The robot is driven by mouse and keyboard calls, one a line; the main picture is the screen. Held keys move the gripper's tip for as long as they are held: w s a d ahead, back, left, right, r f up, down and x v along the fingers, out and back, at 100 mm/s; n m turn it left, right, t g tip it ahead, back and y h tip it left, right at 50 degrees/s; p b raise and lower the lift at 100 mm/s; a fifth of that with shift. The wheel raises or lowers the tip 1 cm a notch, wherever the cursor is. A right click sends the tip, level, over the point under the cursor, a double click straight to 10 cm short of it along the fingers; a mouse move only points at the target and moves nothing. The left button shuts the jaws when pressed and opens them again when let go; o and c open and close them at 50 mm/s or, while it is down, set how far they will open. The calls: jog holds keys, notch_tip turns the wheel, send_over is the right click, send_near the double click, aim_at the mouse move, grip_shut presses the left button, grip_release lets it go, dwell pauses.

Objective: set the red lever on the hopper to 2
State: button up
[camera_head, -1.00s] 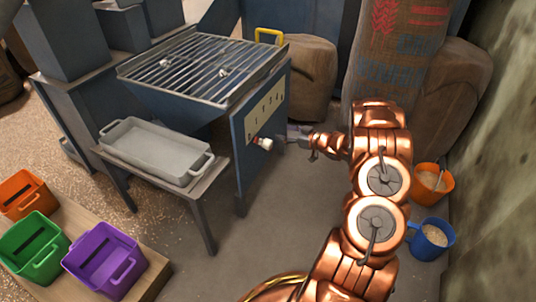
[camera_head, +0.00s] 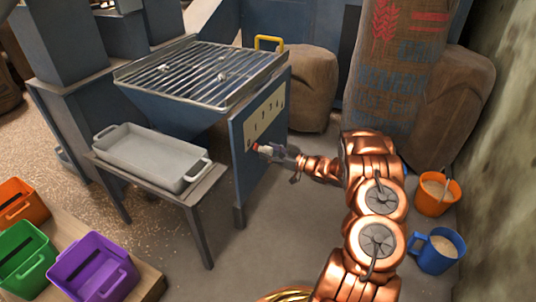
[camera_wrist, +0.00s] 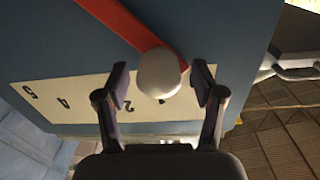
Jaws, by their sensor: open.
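The red lever (camera_wrist: 122,22) with its white round knob (camera_wrist: 159,74) crosses the pale number plate (camera_wrist: 85,92) on the side of the blue hopper. In the wrist view the knob lies between the fingertips of my gripper (camera_wrist: 160,80), with a small gap at each side. My gripper is open. The knob is just right of the 2 in that view and hides part of the plate; 4 and 5 show further left.
The hopper (camera_head: 175,100) has a grate on top and a yellow handle (camera_head: 268,40). A grey tray (camera_head: 150,160) stands on a small table. Sacks (camera_head: 400,75) stand behind my arm, an orange bucket (camera_head: 432,198) and a blue bucket (camera_head: 430,258) to its right.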

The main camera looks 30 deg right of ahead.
jog(key=shift+w+a, duration=0.15)
jog(key=shift+w, duration=0.2)
jog(key=shift+c, duration=0.2)
grip_shut()
